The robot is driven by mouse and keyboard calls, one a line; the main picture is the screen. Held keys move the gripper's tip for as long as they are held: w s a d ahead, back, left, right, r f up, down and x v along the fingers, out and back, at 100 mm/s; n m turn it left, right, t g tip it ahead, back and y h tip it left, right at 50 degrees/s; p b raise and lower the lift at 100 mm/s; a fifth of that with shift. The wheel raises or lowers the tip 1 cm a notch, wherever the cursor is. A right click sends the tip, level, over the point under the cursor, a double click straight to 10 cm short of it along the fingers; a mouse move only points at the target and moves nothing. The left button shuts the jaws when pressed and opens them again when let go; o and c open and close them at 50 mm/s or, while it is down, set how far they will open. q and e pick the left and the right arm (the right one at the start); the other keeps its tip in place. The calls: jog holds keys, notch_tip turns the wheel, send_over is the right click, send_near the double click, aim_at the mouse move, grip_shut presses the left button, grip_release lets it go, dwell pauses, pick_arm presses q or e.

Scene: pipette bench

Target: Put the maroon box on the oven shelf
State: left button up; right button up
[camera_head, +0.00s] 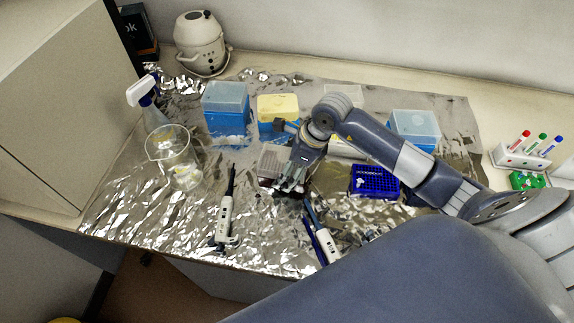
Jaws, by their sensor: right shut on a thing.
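The maroon box (268,163), with a clear greyish top and a dark reddish lower edge, is near the middle of the foil-covered bench. My right gripper (287,188) reaches in from the right, points down and is shut on the box's right side. The gripper and wrist hide part of the box. I cannot tell whether the box touches the foil. My left gripper is not in view. I see no oven shelf that I can make out.
Blue boxes (226,120) and a yellow-topped box (278,104) stand behind. A beaker (186,168) and spray bottle (147,101) stand left. Pipettes (223,220) lie in front. A blue rack (374,182) is right. A beige cabinet (70,90) borders the bench at left.

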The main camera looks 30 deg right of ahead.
jog(key=shift+f, duration=0.2)
jog(key=o, duration=1.1)
jog(key=shift+r, duration=0.1)
